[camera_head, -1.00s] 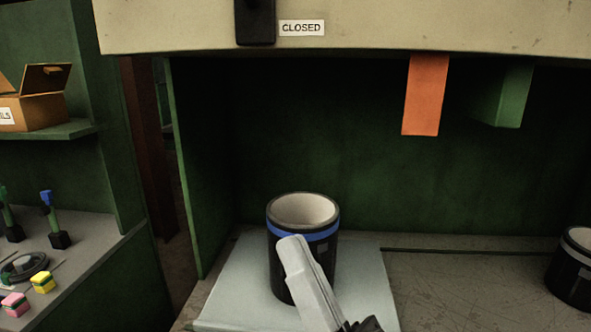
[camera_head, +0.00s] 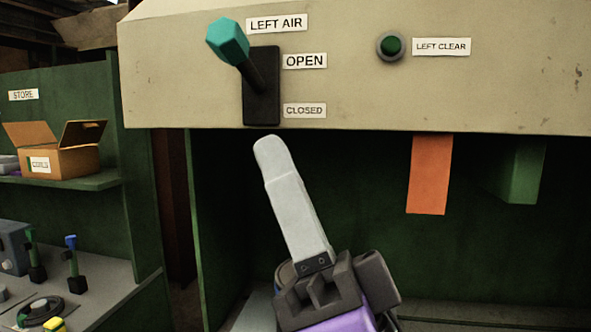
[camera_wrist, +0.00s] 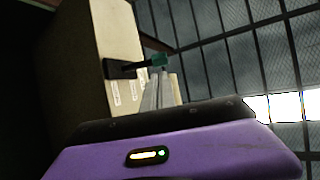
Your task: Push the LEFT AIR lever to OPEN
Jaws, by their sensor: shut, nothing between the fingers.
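The LEFT AIR lever (camera_head: 228,42) has a teal knob on a dark shaft, which rises up and left from a black plate (camera_head: 262,100) on the beige panel. Labels beside the plate read OPEN (camera_head: 304,61) and CLOSED (camera_head: 304,111). I cannot tell for sure which setting the lever is at. My gripper (camera_head: 268,145) is shut and empty, its pale fingertips just below the plate and apart from the knob in the head view. In the wrist view the teal knob (camera_wrist: 159,60) shows just beyond the fingers (camera_wrist: 161,88); the gap is unclear.
A green LEFT CLEAR button (camera_head: 391,45) is on the panel to the right. An orange strip (camera_head: 429,174) and a green block (camera_head: 522,172) hang under the panel. A shelf (camera_head: 85,184) with an open box (camera_head: 70,157) stands at left.

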